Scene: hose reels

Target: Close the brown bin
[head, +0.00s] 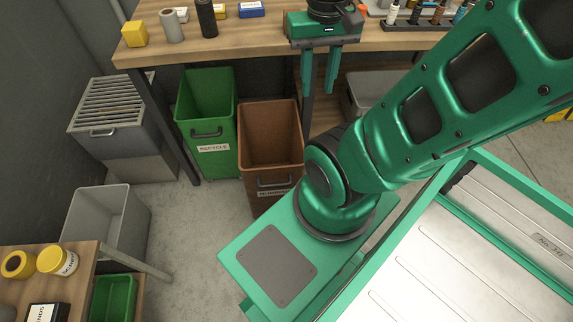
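The brown bin (271,168) stands below the workbench front, just right of the green bin. Its top is open and its empty-looking inside shows; no lid is visible. The bin's front stands farther out from the bench than the green bin's. My gripper (320,86) points downward at the bench edge, above and right of the brown bin in the picture. Its two green fingers are apart with nothing between them, and they do not appear to touch the bin.
The green recycle bin (208,128) stands left of the brown one. The workbench (265,29) carries small items above. A grey slatted crate (112,105) and a grey bin (107,218) stand at left. Bare floor (185,235) lies in front of the bins.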

